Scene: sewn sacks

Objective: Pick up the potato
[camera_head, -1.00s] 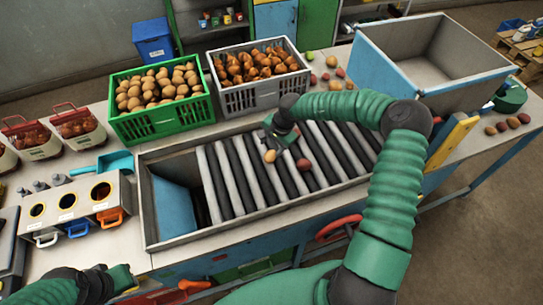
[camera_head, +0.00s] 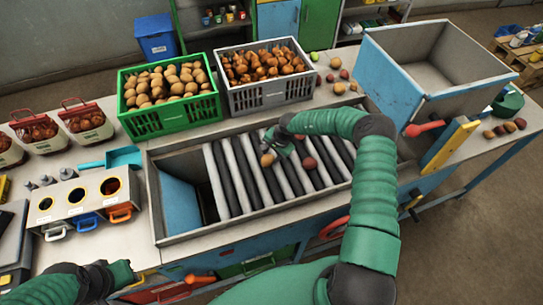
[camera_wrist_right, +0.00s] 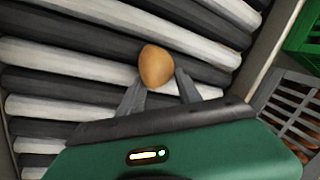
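A tan potato (camera_head: 266,160) is at the fingertips of my right gripper (camera_head: 275,151), over the roller bed (camera_head: 237,178). In the right wrist view the potato (camera_wrist_right: 156,66) sits between the two finger ends of the gripper (camera_wrist_right: 161,80), which appear to touch its sides. Any gap between it and the rollers is hard to judge. A reddish potato (camera_head: 309,162) lies on the rollers to the right of the gripper. My left gripper (camera_head: 122,273) is low at the left, at the table's front; its fingers cannot be made out.
A green crate of potatoes (camera_head: 166,120) and a grey crate of onions (camera_head: 270,97) stand behind the rollers. A large blue-grey bin (camera_head: 395,85) is at the right. A holder with three round openings (camera_head: 80,205) stands at the left. The rollers' left part is clear.

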